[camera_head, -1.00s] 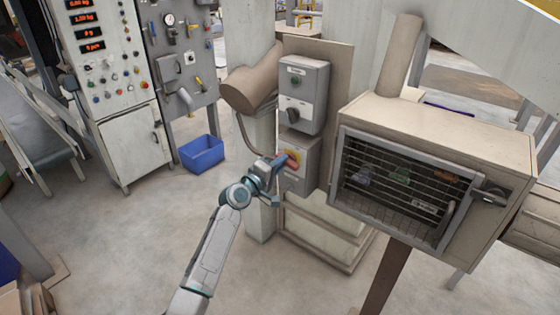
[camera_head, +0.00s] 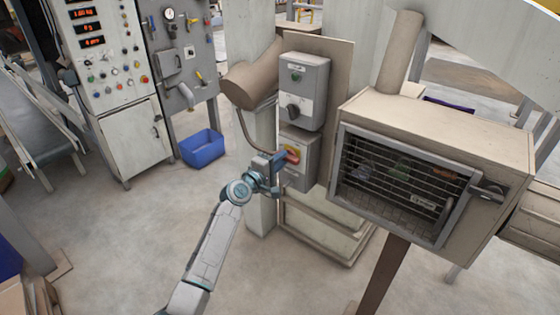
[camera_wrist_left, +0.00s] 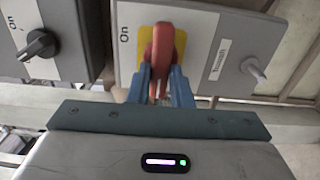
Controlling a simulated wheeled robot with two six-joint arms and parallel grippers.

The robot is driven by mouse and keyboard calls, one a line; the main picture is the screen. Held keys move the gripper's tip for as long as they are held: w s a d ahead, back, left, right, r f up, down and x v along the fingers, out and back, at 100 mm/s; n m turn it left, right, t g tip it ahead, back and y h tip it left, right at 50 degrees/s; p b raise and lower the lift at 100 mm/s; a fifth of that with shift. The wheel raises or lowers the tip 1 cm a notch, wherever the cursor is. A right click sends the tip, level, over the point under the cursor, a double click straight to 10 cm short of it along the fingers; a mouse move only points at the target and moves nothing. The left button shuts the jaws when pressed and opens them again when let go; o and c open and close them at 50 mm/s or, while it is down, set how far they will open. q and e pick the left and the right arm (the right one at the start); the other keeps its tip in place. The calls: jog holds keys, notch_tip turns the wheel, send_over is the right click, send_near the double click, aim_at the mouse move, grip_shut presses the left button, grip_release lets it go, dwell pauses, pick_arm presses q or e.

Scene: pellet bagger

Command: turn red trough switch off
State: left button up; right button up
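The red trough switch (camera_head: 292,155) is a red handle on a yellow plate, on the lower grey box (camera_head: 298,177) of the post. In the left wrist view the red handle (camera_wrist_left: 162,48) stands upright in the picture on its yellow plate (camera_wrist_left: 145,42), with "On" printed beside it. My left gripper (camera_head: 277,161) is at the switch. Its blue fingers (camera_wrist_left: 161,78) lie on both sides of the red handle, apparently touching it. The fingers partly hide the handle's near end. My right gripper is not in view.
Above is a grey box with a black knob (camera_head: 292,111), which also shows in the left wrist view (camera_wrist_left: 40,45). A small grey toggle (camera_wrist_left: 254,69) sits beside the trough label. A caged cabinet (camera_head: 440,130) stands to the right. A blue bin (camera_head: 202,151) is on the floor left.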

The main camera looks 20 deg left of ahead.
pick_arm(q)
jog(key=o, duration=0.4)
jog(key=b+v, duration=0.1)
jog(key=v, duration=0.9)
jog(key=shift+s+b, duration=0.4)
jog(key=shift+a+f, duration=0.1)
jog(key=shift+a, duration=0.1)
